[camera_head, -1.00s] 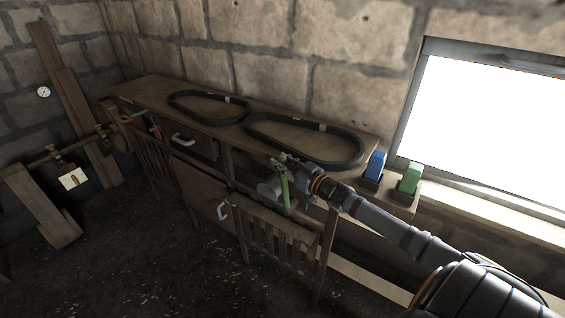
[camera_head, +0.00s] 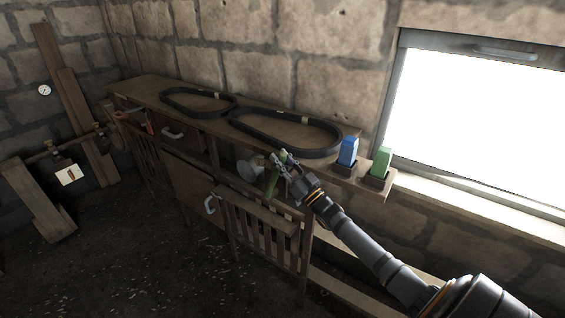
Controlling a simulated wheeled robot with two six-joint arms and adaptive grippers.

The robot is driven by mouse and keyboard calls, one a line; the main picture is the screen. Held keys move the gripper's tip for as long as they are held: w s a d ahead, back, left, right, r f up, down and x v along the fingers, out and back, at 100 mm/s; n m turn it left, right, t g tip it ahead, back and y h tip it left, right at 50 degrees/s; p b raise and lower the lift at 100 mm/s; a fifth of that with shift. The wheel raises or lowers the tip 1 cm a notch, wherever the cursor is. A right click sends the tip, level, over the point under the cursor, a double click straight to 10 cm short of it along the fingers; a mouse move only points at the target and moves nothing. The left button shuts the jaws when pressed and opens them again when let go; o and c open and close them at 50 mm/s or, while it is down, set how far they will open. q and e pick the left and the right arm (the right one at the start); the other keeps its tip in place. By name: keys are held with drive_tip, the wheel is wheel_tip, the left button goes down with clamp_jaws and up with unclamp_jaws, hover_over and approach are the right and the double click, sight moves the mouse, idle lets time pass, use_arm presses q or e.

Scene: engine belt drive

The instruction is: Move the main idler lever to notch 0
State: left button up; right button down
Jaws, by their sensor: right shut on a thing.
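The notches and any numbers are too small or hidden to read. My left gripper is not in view.
Two black belts (camera_head: 284,150) (camera_head: 198,113) lie on the workbench (camera_head: 150,88). A blue block (camera_head: 348,151) and a green block (camera_head: 381,161) stand in holders at its right end, by the bright window (camera_head: 480,120). Slatted wooden panels (camera_head: 262,236) stand below. The floor in front is clear.

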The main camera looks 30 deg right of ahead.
drive_tip(key=c, duration=1.4)
unclamp_jaws()
drive_tip(key=shift+f, duration=0.2)
drive_tip(key=shift+c, duration=0.2)
drive_tip(key=shift+o, duration=2.1)
drive_tip(key=shift+r, duration=0.1)
drive_tip(key=shift+s, duration=0.25)
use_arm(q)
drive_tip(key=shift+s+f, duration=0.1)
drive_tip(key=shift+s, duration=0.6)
use_arm(e)
drive_tip(key=v, duration=1.1)
drive_tip(key=shift+s, duration=0.3)
drive_tip(key=shift+d, duration=0.15)
